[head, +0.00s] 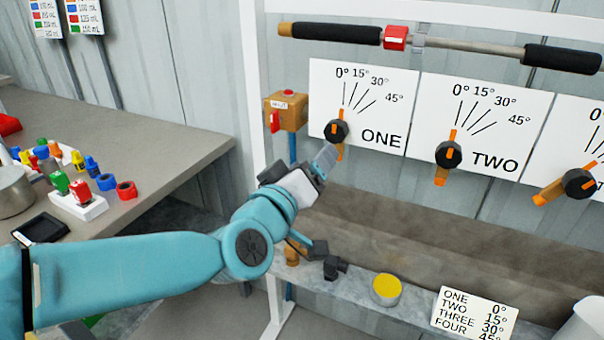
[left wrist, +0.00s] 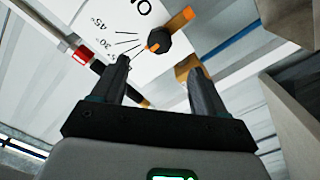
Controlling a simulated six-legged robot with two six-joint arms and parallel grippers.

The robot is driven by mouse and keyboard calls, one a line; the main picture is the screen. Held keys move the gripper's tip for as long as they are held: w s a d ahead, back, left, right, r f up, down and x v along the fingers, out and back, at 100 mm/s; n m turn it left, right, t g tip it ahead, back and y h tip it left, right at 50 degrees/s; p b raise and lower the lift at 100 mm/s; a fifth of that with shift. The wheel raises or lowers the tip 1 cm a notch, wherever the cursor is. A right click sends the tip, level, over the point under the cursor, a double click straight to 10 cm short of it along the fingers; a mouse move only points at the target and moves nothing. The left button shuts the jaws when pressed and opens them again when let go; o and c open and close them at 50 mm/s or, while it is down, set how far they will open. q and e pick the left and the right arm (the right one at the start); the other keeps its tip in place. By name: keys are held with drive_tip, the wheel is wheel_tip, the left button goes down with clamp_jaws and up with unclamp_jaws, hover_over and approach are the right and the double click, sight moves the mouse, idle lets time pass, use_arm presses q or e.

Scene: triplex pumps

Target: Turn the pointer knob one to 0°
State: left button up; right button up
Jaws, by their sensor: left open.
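Pointer knob one (head: 337,131) is a black knob with an orange bar on the white panel marked ONE (head: 385,115). Its short upper end points up close to the 0° line, and its longer orange end hangs down. It also shows in the left wrist view (left wrist: 160,42), beyond and between the fingertips. My left gripper (head: 325,160) is just below and left of the knob in the head view. In the left wrist view the gripper (left wrist: 160,66) is open and empty, with its fingers apart and no clear contact with the knob. My right gripper is not in view.
An orange box with a red switch (head: 287,112) stands left of the panel. Panel TWO (head: 485,115) is to the right. A bar with black grips (head: 330,33) runs above. A yellow-topped can (head: 386,290) and a card (head: 474,313) are below. A cluttered table (head: 160,150) is at left.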

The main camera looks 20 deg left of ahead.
use_arm(q)
drive_tip(key=shift+s, duration=1.5)
drive_tip(key=shift+s, duration=0.15)
